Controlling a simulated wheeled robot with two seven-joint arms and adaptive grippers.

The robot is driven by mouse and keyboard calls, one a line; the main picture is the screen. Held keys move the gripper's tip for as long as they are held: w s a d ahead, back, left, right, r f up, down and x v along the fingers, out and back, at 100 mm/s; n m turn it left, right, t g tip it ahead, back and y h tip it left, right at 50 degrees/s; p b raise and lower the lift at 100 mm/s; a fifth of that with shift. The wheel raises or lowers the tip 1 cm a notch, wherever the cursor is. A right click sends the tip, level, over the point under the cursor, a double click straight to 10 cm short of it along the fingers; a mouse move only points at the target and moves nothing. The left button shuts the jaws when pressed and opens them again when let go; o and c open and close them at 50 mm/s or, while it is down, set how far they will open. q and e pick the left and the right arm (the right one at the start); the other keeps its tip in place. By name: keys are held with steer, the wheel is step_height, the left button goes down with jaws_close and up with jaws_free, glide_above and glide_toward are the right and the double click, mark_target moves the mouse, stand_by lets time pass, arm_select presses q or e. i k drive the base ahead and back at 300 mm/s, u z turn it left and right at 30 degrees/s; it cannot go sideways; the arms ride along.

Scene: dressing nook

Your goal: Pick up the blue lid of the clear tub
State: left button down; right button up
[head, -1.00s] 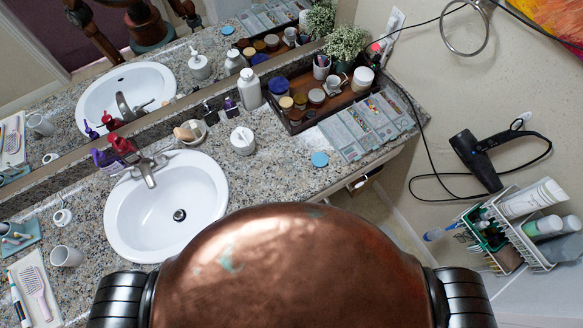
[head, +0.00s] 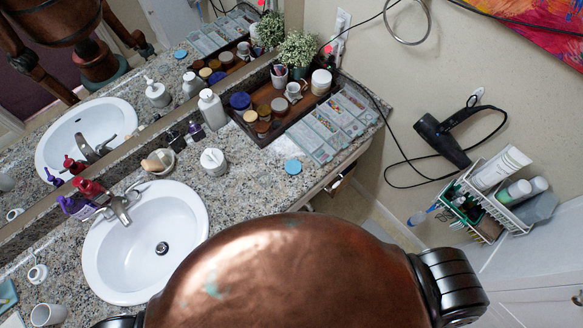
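A small flat light-blue disc (head: 292,167) lies on the granite counter, between the white sink and the clear divided organizer (head: 327,128). It looks like a round lid. A jar with a dark-blue top (head: 240,101) stands in the dark wooden tray behind. I cannot tell which of these is the tub's lid, and no clear tub can be made out for certain. Neither gripper is in view; only my copper-coloured body and dark shoulder joints show at the bottom.
The sink (head: 145,243) with red and purple bottles is at left. A white round pot (head: 213,162) and a white bottle (head: 212,110) stand near the tray (head: 262,138). A hair dryer (head: 445,137) and wire basket (head: 486,203) hang at right. Counter around the disc is clear.

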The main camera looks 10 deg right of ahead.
mark_target(293, 166)
steer(key=u, duration=0.75)
steer(key=k, duration=0.4)
steer(key=u, duration=0.1)
